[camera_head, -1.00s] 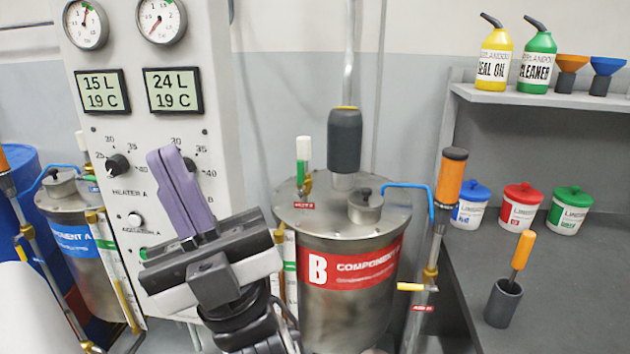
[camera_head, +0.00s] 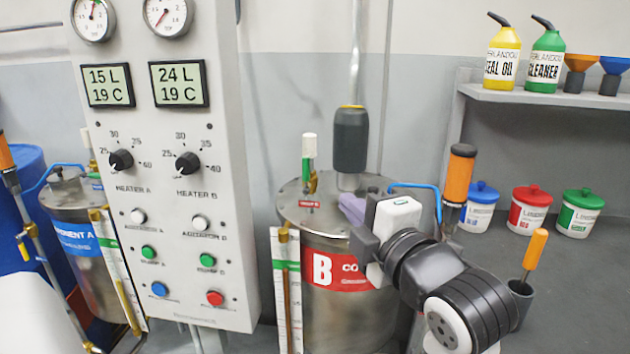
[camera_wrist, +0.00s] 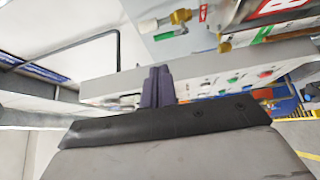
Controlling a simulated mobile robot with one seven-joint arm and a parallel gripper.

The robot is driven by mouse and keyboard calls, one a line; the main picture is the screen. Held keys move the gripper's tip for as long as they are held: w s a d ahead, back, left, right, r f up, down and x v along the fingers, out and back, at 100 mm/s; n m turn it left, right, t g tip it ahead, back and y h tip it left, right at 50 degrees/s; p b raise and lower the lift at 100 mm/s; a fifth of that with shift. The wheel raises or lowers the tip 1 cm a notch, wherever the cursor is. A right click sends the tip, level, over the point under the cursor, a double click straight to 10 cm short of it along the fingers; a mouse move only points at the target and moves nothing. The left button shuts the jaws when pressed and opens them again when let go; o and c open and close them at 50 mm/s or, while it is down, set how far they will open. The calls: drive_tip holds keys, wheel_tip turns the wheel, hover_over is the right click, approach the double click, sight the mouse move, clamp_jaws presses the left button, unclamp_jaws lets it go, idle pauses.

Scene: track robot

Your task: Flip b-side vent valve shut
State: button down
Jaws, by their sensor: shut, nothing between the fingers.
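The B tank (camera_head: 335,262) has a red label with a white B and a metal lid. On the left of its lid stands a white and green cylinder on a brass fitting (camera_head: 313,184), with a small red tag below; this looks like the B-side vent valve. In the wrist view the fitting (camera_wrist: 180,16) shows at the top, beside the red tag. My gripper (camera_head: 350,207) is shut and empty, with purple fingers pointing left beside the lid, apart from the fitting. Its fingers (camera_wrist: 158,80) also show in the wrist view.
A control panel (camera_head: 170,240) with knobs and buttons stands left of the tank. A level gauge (camera_head: 286,285) is in front of the tank. A blue hose (camera_head: 415,187) and orange-handled pipe (camera_head: 458,175) stand at right, beside the grey bench (camera_head: 575,290).

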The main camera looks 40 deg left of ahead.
sight(307, 172)
drive_tip(key=shift+w+d+f, duration=0.1)
drive_tip(key=shift+d+f, duration=0.15)
drive_tip(key=shift+f, duration=0.05)
drive_tip(key=p+x, duration=0.1)
drive_tip(key=x, duration=0.6)
drive_tip(key=p+x, duration=0.2)
drive_tip(key=x, duration=0.5)
drive_tip(key=shift+f, duration=0.2)
drive_tip(key=shift+n+p, duration=0.3)
drive_tip(key=shift+n, duration=0.1)
drive_tip(key=shift+a+r+h, duration=0.1)
drive_tip(key=shift+a+h, duration=0.05)
drive_tip(key=shift+h, duration=0.15)
